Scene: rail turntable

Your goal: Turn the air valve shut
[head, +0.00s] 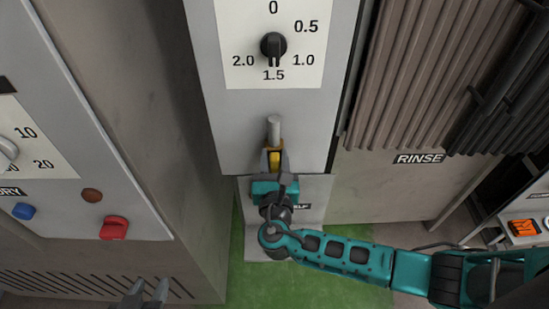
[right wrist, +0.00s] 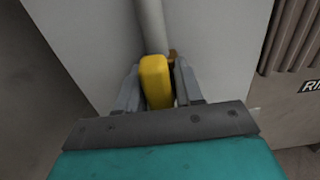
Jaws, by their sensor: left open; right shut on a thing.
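The air valve's yellow handle (head: 274,159) sits at the lower end of a grey pipe (head: 273,129) on the front of a light grey panel. In the right wrist view the yellow handle (right wrist: 156,82) stands between the two fingers, in line with the pipe (right wrist: 151,25). My right gripper (head: 274,163) is shut on the handle; a small brass part (right wrist: 173,56) shows just behind it. My left gripper (head: 146,290) is open and empty at the bottom edge of the head view, away from the valve.
Above the valve is a black dial knob (head: 273,45) on a white scale, pointing near 1.5. At left, a cabinet carries a red knob (head: 114,228) and a blue knob (head: 24,211). A RINSE label (head: 419,158) and ribbed dark curtains are at right. The green floor (head: 235,270) is clear.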

